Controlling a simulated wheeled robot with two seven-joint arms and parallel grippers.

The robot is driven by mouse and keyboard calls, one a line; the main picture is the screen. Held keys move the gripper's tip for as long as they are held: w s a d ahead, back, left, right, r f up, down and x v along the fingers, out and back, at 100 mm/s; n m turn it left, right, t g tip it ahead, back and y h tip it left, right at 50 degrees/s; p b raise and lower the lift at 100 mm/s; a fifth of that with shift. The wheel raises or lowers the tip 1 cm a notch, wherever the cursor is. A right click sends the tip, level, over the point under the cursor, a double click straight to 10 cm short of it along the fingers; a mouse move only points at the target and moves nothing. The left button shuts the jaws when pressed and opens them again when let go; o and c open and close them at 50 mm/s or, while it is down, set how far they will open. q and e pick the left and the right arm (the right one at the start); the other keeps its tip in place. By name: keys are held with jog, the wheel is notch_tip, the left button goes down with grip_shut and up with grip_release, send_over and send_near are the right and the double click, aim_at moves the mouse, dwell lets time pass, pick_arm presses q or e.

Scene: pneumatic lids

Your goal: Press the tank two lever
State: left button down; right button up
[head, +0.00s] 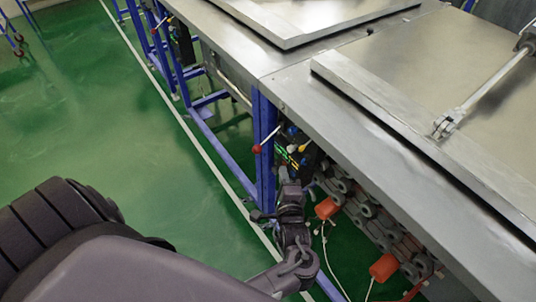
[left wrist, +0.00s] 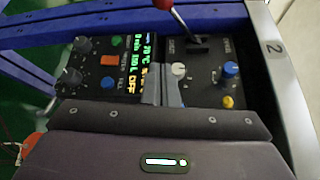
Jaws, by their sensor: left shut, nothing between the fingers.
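The tank two lever (head: 265,141) has a red knob and a thin pale rod, and sticks out from the side of the steel table by a blue post. In the left wrist view its red knob and rod (left wrist: 180,16) rise from a dark slot in the control panel (left wrist: 210,77). A "2" is marked on the metal edge beside the panel. My left gripper (head: 291,186) is just below the lever in the head view, apart from it. Its shut, empty fingers (left wrist: 166,80) are in front of the panel, below the lever slot. My right gripper is not visible.
The panel carries a lit display (left wrist: 133,66), several knobs and coloured buttons. The steel table (head: 360,125) overhangs the area, with a lid and piston on top. Orange boxes (head: 326,208) and cables hang beneath. Green floor (head: 110,120) is free at left.

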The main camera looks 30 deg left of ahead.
aim_at(269, 138)
pick_arm(q)
jog(key=w+a+p, duration=0.1)
jog(key=w+a, duration=0.3)
jog(key=a, duration=0.4)
jog(key=shift+w+a+f, duration=0.15)
jog(key=shift+w, duration=0.15)
jog(key=shift+p, duration=0.3)
